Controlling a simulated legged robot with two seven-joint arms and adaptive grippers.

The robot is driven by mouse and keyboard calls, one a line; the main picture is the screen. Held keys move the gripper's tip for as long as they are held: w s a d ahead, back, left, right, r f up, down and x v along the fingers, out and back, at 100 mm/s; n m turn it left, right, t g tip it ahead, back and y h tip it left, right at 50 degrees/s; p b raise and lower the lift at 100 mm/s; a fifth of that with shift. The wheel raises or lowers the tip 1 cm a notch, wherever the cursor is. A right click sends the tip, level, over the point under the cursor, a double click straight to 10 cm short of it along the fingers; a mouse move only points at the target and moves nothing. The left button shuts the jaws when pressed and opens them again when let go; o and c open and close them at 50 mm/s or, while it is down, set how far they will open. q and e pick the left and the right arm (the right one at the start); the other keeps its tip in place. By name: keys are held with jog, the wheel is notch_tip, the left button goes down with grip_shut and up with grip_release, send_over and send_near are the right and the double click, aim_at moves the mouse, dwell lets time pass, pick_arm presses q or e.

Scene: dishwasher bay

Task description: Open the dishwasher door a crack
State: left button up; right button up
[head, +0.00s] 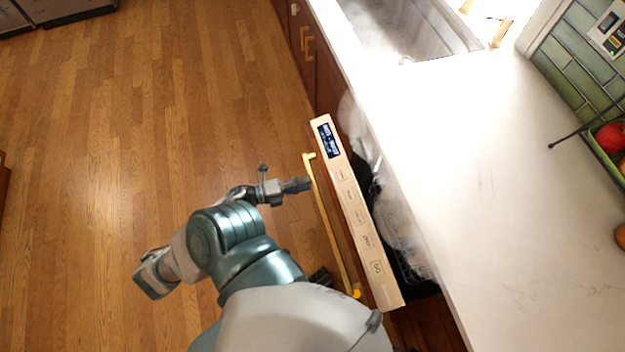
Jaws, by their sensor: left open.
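The dishwasher door (355,215) is tilted out from the counter, with its control panel and lit display facing up. A gap behind it shows the dark inside. A long yellow handle (325,215) runs along the door's front. My left gripper (286,181) is open and empty, just left of the handle's upper part. Its fingertips point toward the handle and look apart from it. A dark piece (320,277), perhaps part of my right gripper, shows beside the handle's lower end. My arm hides most of it, so its jaws cannot be read.
A dish rack (408,268) with clear dishes shows in the gap. The white counter (500,190) lies to the right, with a sink (410,30) at the top. A bowl of fruit (608,140) stands at the right edge. The wooden floor (130,150) on the left is clear.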

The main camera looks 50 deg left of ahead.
pick_arm(q)
jog(key=v, duration=0.8)
jog(key=shift+a, duration=0.15)
dwell(0.8)
jog(key=w+d+f+n+g+y+p, duration=0.1)
jog(key=w+d+f+n+g+y, duration=0.2)
jog(key=f+n, duration=0.6)
jog(key=d+f+n+g+y+p, duration=0.25)
jog(key=f+n+y, duration=0.4)
jog(key=f, duration=0.45)
jog(key=s+d+f+n+g+h, duration=0.1)
jog(key=s+d+f+n+g, duration=0.1)
jog(key=d, duration=0.5)
jog(key=s+d+f+n+g+h, duration=0.2)
jog(key=s+d+f+g, duration=0.3)
jog(key=d+f+g, duration=0.1)
jog(key=shift+s+d+f+n+g, duration=0.4)
jog(key=shift+d+g, duration=0.15)
jog(key=shift+d, duration=0.45)
pick_arm(e)
jog(key=s+f, duration=0.4)
jog(key=f, duration=0.5)
jog(key=shift+d+g, duration=0.3)
